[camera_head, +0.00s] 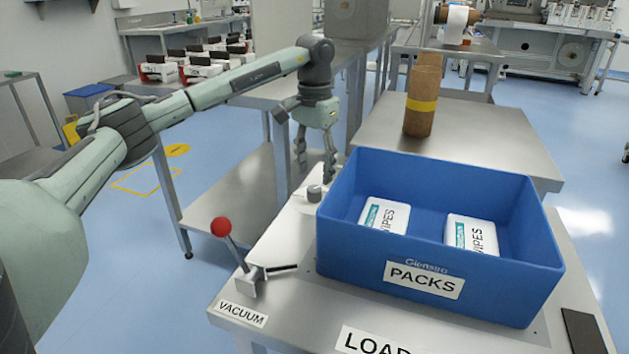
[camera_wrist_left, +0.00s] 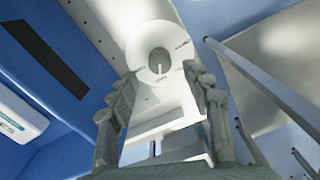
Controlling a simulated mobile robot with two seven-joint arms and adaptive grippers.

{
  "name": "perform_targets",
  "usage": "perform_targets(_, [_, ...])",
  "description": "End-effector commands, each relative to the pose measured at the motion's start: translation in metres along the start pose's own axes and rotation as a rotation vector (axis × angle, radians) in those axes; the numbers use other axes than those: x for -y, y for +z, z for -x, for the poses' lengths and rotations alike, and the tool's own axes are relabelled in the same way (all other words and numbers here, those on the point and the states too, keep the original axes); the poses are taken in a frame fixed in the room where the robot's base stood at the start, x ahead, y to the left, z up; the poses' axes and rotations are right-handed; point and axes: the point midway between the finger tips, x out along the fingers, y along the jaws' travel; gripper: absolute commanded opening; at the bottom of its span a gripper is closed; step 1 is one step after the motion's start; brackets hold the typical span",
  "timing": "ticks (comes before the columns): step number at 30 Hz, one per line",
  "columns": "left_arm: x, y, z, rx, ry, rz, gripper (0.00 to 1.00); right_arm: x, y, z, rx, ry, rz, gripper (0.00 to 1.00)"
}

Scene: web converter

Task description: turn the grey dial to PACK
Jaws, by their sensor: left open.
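The grey dial (camera_head: 314,192) is a small round knob on the pale panel strip at the left of the blue bin. Small labels stand around the plate, too blurred to read for certain. My left gripper (camera_head: 315,168) is open just above and behind the dial, its fingers pointing down. In the left wrist view its fingers flank the dial, with no clear contact. My right gripper is not in view.
A blue bin (camera_head: 335,238) labelled PACKS, holding two wipes packs (camera_head: 384,215), stands close on the right. A red-knobbed lever (camera_head: 221,228) marked VACUUM stands in front of the dial. A brown cylinder (camera_head: 421,97) stands on the table behind. Floor space lies at the left.

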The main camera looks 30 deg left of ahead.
Motion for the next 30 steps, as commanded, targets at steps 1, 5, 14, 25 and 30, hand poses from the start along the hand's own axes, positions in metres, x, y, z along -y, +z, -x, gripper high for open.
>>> perform_targets(1, [0.0,-0.001,0.013,-0.004,0.0,0.0,0.49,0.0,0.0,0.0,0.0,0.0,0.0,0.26])
perform_targets(5, [0.0,-0.001,0.04,-0.002,0.001,0.0,0.49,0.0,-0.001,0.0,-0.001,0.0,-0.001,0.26])
perform_targets(14, [0.0,0.0,0.074,0.001,0.0,-0.001,0.49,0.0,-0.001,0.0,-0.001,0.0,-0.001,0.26])
perform_targets(25, [0.0,0.0,0.076,0.002,0.0,0.0,0.49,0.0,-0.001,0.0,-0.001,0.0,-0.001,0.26])
perform_targets(30, [0.0,0.0,0.076,0.002,0.0,0.0,0.49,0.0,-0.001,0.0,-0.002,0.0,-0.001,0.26])
